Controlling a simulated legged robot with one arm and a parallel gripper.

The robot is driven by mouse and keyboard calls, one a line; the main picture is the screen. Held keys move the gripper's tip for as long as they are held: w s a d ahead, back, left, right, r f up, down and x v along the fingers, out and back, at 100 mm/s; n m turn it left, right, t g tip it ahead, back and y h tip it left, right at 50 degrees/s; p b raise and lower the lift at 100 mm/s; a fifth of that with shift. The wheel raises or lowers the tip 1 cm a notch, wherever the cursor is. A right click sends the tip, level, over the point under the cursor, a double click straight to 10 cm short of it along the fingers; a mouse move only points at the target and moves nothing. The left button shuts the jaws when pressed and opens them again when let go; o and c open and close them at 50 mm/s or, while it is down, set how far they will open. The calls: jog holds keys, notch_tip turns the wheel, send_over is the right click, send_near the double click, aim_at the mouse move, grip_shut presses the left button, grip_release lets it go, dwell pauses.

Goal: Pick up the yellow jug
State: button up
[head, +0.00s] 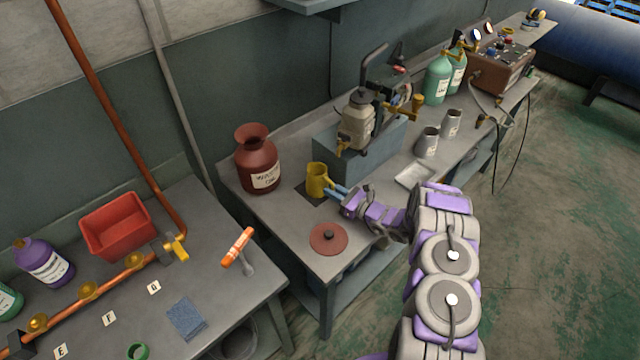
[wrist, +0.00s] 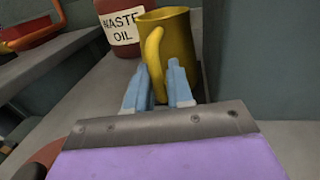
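The yellow jug (head: 317,180) stands upright on the bench, near its left end. In the wrist view the jug (wrist: 178,30) has its curved handle (wrist: 154,50) turned toward me. My gripper (head: 338,191) is low beside the jug, on its right side in the head view. In the wrist view my gripper's two blue fingers (wrist: 160,80) are apart, one on each side of the handle's lower part. Whether they touch the handle is hard to see. The jug's lower part is partly hidden by the fingers.
A red-brown waste oil container (head: 258,160) stands behind and left of the jug. A grey-blue block (head: 345,160) bearing a pump is close behind it on the right. A round red lid (head: 329,238) lies in front. A white tray (head: 414,176) is to the right.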

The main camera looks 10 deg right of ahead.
jog(key=shift+d, duration=0.15)
jog(key=c, duration=0.3)
jog(key=shift+a, duration=0.55)
grip_shut()
jog(key=shift+d, duration=0.3)
jog(key=shift+r, duration=0.15)
